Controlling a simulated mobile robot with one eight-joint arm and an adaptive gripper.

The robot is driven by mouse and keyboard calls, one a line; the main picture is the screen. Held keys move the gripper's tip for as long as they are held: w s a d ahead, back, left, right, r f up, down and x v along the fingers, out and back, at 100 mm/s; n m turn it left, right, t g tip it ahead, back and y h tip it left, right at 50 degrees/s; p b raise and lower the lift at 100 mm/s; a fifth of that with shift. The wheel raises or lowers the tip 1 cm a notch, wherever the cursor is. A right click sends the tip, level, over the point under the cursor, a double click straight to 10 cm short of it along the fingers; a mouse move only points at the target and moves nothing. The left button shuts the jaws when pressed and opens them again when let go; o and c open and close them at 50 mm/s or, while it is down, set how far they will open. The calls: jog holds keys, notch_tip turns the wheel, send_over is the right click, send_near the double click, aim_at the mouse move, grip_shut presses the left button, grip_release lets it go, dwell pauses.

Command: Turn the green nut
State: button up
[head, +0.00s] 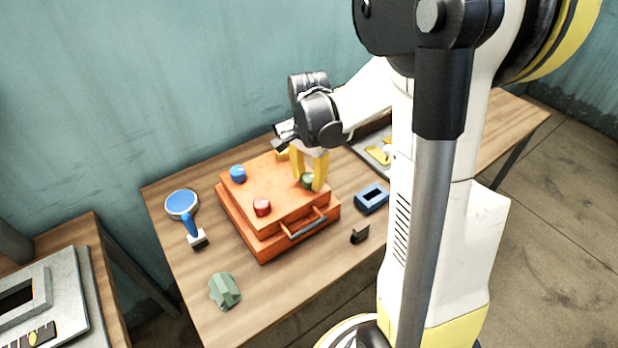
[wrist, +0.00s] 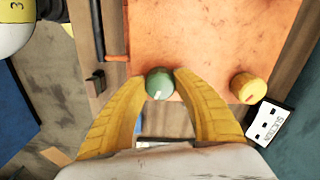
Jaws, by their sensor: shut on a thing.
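The green nut (head: 308,181) sits on the near right corner of the orange box (head: 270,179). It also shows in the wrist view (wrist: 159,83), with a small pale mark on its top. My gripper (head: 310,182) has yellow fingers pointing down at the box. In the wrist view my gripper (wrist: 160,85) is shut on the green nut, one fingertip on each side of it. The orange box lies on the wooden table with its handle toward the front.
A blue nut (head: 238,174), a red nut (head: 262,207) and a yellow nut (wrist: 248,87) are also on the box. On the table are a blue frame-like block (head: 372,197), a small black part (head: 360,235), a blue round-headed tool (head: 182,205) and a grey-green block (head: 224,291).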

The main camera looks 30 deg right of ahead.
aim_at(308, 177)
jog(key=shift+m, duration=1)
jog(key=o, duration=1.2)
notch_tip(308, 177, up, 12)
jog(key=shift+r, duration=0.1)
